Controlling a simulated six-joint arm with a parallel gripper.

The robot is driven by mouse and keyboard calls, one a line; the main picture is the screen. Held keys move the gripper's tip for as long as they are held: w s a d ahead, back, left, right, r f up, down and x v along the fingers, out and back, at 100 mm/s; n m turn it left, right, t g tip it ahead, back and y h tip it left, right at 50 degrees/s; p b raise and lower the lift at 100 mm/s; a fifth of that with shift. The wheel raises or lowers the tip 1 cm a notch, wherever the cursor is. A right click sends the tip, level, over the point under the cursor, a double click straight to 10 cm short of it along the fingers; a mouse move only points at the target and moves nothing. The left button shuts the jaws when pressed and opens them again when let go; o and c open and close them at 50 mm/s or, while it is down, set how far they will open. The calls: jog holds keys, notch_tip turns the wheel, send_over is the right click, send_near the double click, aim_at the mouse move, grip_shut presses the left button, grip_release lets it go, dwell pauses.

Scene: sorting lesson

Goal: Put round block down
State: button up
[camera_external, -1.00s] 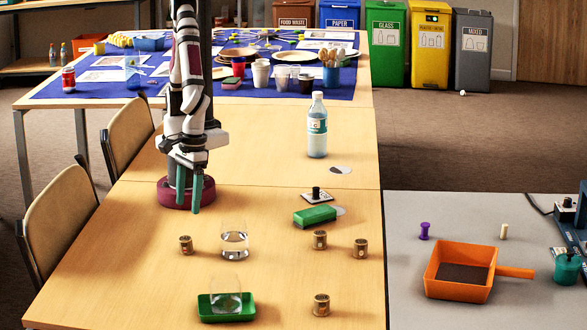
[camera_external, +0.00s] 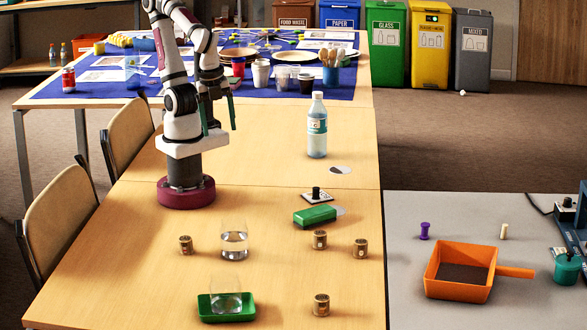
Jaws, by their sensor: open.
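A short black round block (camera_external: 316,193) stands upright on a white square card (camera_external: 325,198), just behind the green block (camera_external: 315,215) on the wooden table. It is the piece that best fits the task's round block, though it is small in view. My gripper (camera_external: 219,118) is up in the air above and behind my base, its green fingers spread apart and pointing down. Nothing shows between the fingers. It is well to the left of the black block and apart from it.
Another glass (camera_external: 226,303) is in a green tray (camera_external: 246,308). A bottle (camera_external: 317,128) stands farther back. An orange pan (camera_external: 441,284) lies on the grey side table.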

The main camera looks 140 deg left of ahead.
jog(key=shift+s, duration=0.1)
jog(key=n+h, duration=1.5)
jog(key=n, duration=0.8)
send_near(186, 238)
jog(key=x, duration=1)
jog(key=shift+d+f, duration=0.1)
grip_shut()
